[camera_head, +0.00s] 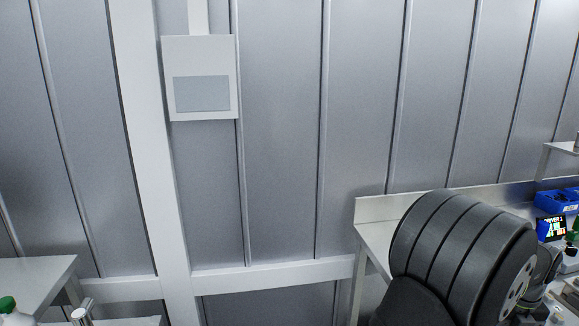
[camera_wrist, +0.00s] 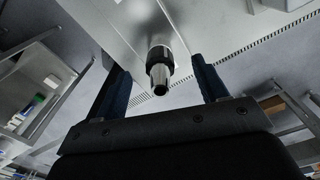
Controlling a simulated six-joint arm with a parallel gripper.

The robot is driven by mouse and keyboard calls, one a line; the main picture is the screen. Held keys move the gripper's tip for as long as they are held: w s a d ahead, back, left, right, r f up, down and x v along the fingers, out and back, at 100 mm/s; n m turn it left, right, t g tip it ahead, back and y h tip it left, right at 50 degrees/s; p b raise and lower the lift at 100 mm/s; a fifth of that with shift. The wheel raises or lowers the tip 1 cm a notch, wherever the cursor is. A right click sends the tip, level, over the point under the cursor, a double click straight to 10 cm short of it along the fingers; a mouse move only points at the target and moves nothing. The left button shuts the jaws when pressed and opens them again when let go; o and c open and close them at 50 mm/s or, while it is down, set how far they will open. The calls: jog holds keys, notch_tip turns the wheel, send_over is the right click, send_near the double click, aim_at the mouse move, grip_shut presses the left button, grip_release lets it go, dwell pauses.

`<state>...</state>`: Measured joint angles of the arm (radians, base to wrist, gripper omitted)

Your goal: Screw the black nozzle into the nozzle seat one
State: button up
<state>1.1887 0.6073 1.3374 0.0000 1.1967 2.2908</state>
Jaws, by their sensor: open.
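In the wrist view, my gripper (camera_wrist: 160,66) is open, with one dark finger on each side of a nozzle-like piece (camera_wrist: 159,72). The piece has a black collar and a grey metallic body ending in a dark round opening. It stands out from a pale metal surface (camera_wrist: 125,22). Gaps show between it and both fingers in the picture; its depth relative to the fingertips is hard to judge. I cannot tell whether this piece is the black nozzle, the seat, or both joined. The head view does not clearly show my gripper or the nozzle.
In the head view, a white bench (camera_head: 375,235) at right carries a blue bin (camera_head: 556,200); a table (camera_head: 35,272) is at lower left.

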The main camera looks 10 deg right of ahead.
jog(key=shift+r, duration=2.45)
notch_tip(320, 180, up, 18)
jog(key=shift+f, duration=0.25)
jog(key=shift+f, duration=0.1)
notch_tip(320, 180, down, 18)
jog(key=shift+f, duration=0.15)
